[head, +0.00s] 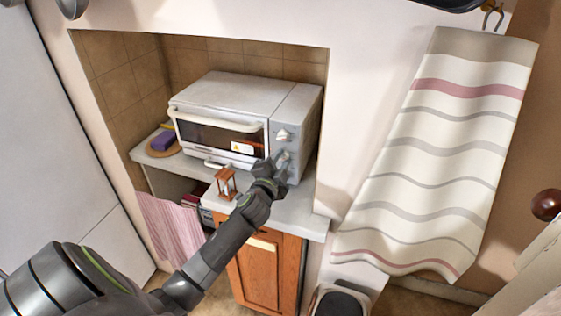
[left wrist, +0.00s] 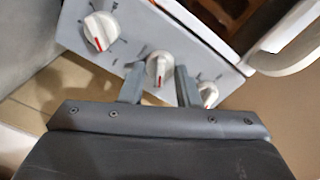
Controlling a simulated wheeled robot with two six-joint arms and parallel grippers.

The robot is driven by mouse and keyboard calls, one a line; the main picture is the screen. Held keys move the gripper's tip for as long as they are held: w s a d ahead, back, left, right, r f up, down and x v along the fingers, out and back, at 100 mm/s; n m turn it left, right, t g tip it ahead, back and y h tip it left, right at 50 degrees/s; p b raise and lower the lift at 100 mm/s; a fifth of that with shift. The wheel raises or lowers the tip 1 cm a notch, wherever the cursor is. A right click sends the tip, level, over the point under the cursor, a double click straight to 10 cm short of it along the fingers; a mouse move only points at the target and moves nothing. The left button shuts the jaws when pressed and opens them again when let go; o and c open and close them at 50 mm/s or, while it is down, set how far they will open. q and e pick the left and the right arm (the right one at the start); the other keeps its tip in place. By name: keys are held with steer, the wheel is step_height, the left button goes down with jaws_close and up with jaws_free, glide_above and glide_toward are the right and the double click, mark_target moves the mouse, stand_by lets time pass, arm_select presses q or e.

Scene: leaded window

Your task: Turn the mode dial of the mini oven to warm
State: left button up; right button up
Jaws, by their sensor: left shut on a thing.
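The mini oven (head: 222,95) stands in the tiled niche, with its dial panel (head: 296,125) on the right of its front. My left gripper (head: 272,172) is at the lower part of that panel. In the left wrist view, my left gripper (left wrist: 160,80) has one finger on each side of the middle dial (left wrist: 158,66) and is shut on it. This white dial has a red mark pointing down in the picture. Another dial (left wrist: 101,30) is at upper left, and a third dial (left wrist: 208,93) is partly hidden behind a finger. The dial labels are too small to read. My right gripper is out of view.
A small wooden hourglass (head: 226,183) stands on the counter in front of the oven, close to my left arm. The oven door handle (head: 215,121) juts out left of the panel. A striped towel (head: 440,150) hangs at the right.

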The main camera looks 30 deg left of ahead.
arm_select(q)
steer(key=shift+f, duration=0.1)
steer(key=o, duration=0.9)
steer(key=shift+o, duration=0.2)
steer(key=b+v, duration=0.3)
steer(key=v, duration=1.4)
steer(key=shift+s, duration=0.25)
